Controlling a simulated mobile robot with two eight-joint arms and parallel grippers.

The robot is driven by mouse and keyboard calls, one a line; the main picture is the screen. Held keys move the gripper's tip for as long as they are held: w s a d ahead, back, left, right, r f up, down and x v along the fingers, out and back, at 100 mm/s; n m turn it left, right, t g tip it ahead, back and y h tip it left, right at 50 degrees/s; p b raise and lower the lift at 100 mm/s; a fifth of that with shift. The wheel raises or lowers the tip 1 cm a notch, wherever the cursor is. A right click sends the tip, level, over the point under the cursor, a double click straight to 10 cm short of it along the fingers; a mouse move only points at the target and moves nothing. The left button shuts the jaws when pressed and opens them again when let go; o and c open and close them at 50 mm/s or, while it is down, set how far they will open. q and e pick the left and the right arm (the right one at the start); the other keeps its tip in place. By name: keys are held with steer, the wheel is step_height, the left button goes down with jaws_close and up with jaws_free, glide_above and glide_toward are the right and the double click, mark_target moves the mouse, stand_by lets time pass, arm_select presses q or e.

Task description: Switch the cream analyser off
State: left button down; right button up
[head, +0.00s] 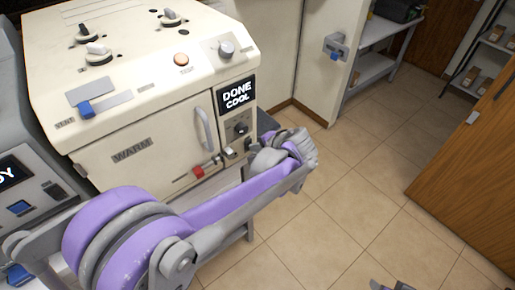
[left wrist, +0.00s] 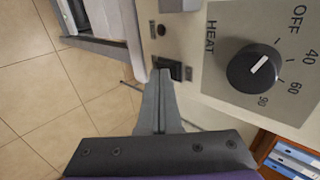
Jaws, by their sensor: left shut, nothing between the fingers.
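The cream analyser (head: 185,85) stands at the left of the head view, its WARM door closed. Its screen (head: 237,95) reads DONE COOL. In the left wrist view the HEAT knob (left wrist: 252,68) has its white mark turned roughly towards OFF. In the head view my left arm's wrist hides part of that corner. A grey part at the bottom edge may be my right gripper (head: 392,286).
A red-tipped lever (head: 199,172) and a door handle (head: 203,128) stick out from the analyser's front. Another grey machine (head: 30,185) is at the far left. A wooden door (head: 470,180) stands at the right. The tiled floor between is clear.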

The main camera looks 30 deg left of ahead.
arm_select(q)
steer(key=shift+a+f+b, duration=0.15)
steer(key=shift+f+b, duration=0.2)
steer(key=shift+b, duration=0.1)
stand_by(0.3)
steer(key=shift+w+a+r+p, duration=0.15)
steer(key=shift+r+p, duration=0.3)
steer(key=shift+r, duration=0.45)
